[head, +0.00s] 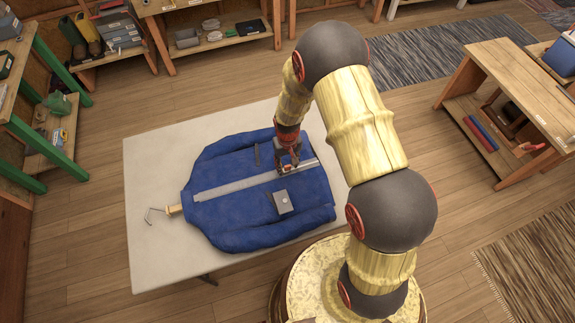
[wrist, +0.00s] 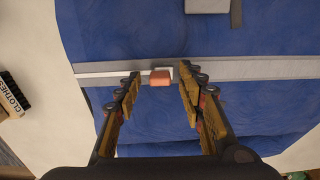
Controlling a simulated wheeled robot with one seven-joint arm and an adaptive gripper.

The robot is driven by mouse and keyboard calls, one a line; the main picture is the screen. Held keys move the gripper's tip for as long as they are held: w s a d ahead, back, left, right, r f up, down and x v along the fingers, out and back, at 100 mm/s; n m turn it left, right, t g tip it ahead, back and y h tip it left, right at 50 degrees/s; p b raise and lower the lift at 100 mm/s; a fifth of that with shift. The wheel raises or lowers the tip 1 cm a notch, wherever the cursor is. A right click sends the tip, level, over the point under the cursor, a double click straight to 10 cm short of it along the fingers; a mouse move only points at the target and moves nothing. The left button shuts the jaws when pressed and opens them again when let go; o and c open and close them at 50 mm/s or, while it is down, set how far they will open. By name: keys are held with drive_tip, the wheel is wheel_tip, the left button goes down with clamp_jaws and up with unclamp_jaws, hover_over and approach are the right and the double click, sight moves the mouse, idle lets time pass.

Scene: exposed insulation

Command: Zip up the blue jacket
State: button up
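The blue jacket (head: 235,215) lies flat, with its collar at the left and its hem at the right in the head view. A pale grey zipper strip (head: 235,187) runs lengthwise along its middle. In the wrist view, a small orange-pink zipper pull (wrist: 160,78) sits on the strip (wrist: 250,69), near the hem. My gripper (head: 291,168) is low over the hem end of the zipper. In the wrist view, my gripper (wrist: 160,74) is open, with one finger on each side of the pull and visible gaps. Whether the fingertips touch the cloth cannot be told.
The jacket lies on a pale table (head: 150,165). A grey pocket patch (head: 282,201) is beside the zipper. A brush labelled CLOTHES (wrist: 14,97) lies on the table beyond the hem. Wooden benches (head: 510,105) stand around.

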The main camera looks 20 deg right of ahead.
drive_tip(key=shift+f, duration=0.15)
drive_tip(key=shift+c, duration=0.6)
clamp_jaws()
idle(0.4)
